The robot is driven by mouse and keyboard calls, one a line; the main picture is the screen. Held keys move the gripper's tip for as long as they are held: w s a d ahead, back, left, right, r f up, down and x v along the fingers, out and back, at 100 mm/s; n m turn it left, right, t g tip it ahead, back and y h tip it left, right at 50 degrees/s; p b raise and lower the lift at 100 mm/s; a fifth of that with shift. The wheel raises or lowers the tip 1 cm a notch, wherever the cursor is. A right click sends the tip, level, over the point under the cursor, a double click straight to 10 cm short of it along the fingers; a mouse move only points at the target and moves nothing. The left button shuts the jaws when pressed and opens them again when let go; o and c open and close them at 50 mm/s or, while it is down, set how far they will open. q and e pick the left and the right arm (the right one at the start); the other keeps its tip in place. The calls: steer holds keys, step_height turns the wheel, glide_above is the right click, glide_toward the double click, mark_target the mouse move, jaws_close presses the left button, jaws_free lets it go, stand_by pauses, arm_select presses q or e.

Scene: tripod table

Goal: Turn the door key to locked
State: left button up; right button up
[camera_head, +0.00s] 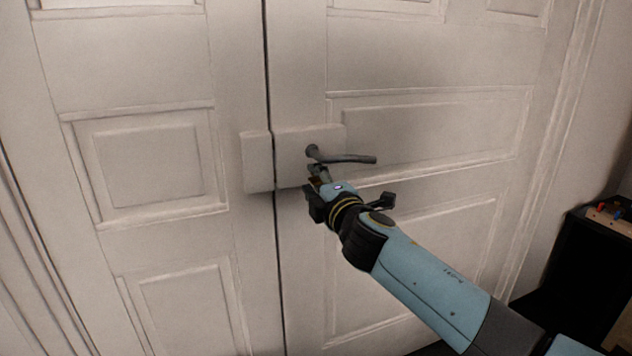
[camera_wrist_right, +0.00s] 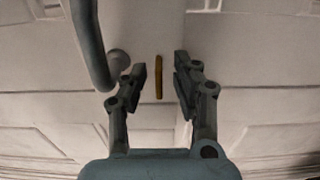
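The door key shows in the right wrist view as a thin brass-coloured upright piece (camera_wrist_right: 159,77) on the lock plate. My right gripper (camera_wrist_right: 160,78) is open around it, with one finger on each side and a visible gap to both. In the head view my right gripper (camera_head: 318,180) is at the lower part of the lock plate (camera_head: 290,143), just below the dark door handle (camera_head: 345,158). The key is mostly hidden there by the gripper. The handle also shows in the wrist view (camera_wrist_right: 91,45), left of the fingers. My left gripper is not in view.
White panelled double doors (camera_head: 150,165) fill most of the head view, with a dark seam between the leaves. The handle sticks out close above my right gripper. A dark cabinet (camera_head: 575,250) with small coloured items on top stands at the far right.

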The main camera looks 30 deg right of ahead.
steer(key=v, duration=1.2)
steer(key=s+f+m+g+y, duration=0.1)
steer(key=s+f+m+g, duration=0.45)
steer(key=f, duration=1.15)
steer(key=s+f+n+g, duration=0.1)
steer(key=s+f+g, duration=0.2)
steer(key=s+f, duration=0.9)
steer(key=s+a+f+m+g+y, duration=0.1)
steer(key=s+f+m+g, duration=0.3)
steer(key=s+f, duration=0.7)
steer(key=s+a+f+m+g+y, duration=0.1)
steer(key=s+f+m+g, duration=0.3)
steer(key=s+f, duration=0.7)
steer(key=s+m, duration=0.2)
steer(key=s, duration=0.5)
steer(key=shift+f+m, duration=0.3)
steer(key=shift+m, duration=0.05)
steer(key=shift+g, duration=0.25)
